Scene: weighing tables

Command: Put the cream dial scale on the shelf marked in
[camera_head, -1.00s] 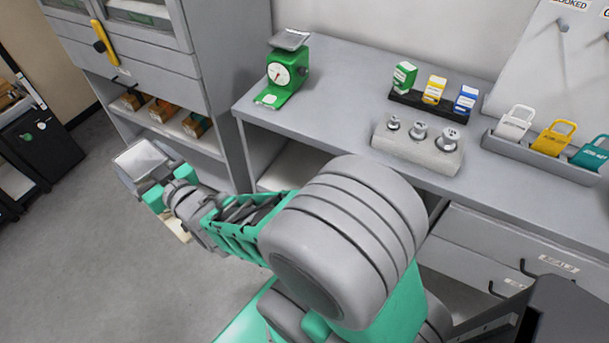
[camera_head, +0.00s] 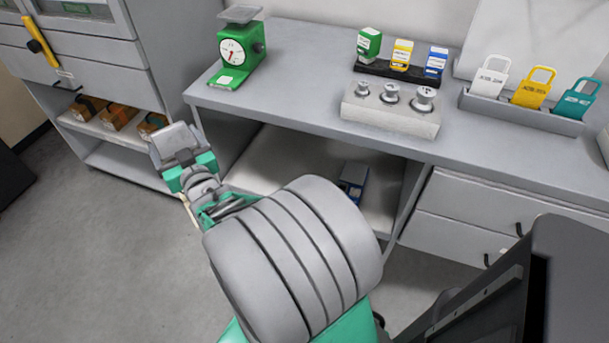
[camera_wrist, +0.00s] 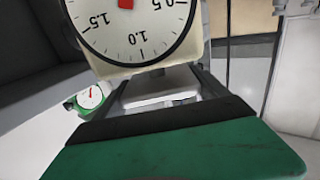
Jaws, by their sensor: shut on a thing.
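The cream dial scale (camera_wrist: 112,62) is held in my gripper (camera_wrist: 165,88); its white dial with a red hand is close and cut off by the top edge of the wrist view. In the head view its grey pan (camera_head: 174,141) shows above my gripper (camera_head: 190,172), while its body is mostly hidden. My gripper is shut on it, in front of the bench's left end. An open shelf (camera_head: 272,160) lies under the bench, to the right of my gripper. I can read no "in" mark on it.
A blue item (camera_head: 352,182) stands on the under-bench shelf. A green dial scale (camera_head: 238,55) is on the bench top (camera_head: 290,65), with a weight block (camera_head: 388,118) farther right. A cabinet shelf (camera_head: 88,122) at left holds several orange-brown items.

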